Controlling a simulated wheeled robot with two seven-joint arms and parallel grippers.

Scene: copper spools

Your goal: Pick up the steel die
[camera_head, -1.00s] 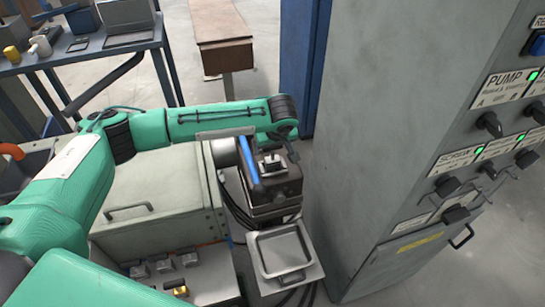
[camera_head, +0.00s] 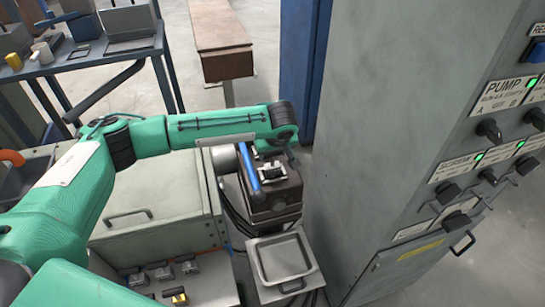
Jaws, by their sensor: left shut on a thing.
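My left arm reaches in from the left across the grey cabinet, and its wrist bends down over a dark boxy machine (camera_head: 272,200). My left gripper (camera_head: 272,172) is at the top of this machine, small and partly hidden by the wrist. It is shut on a small metal piece, which seems to be the steel die; its outline is hard to make out. A blue bar (camera_head: 248,167) stands tilted just left of it. I cannot tell whether the piece touches the machine. My right gripper is not in view.
A square grey metal tray (camera_head: 285,262) lies in front of the machine. Several small grey blocks (camera_head: 163,273) sit on a bench at lower left. A tall control cabinet (camera_head: 390,120) blocks the right side. A workbench (camera_head: 85,58) stands at the back left.

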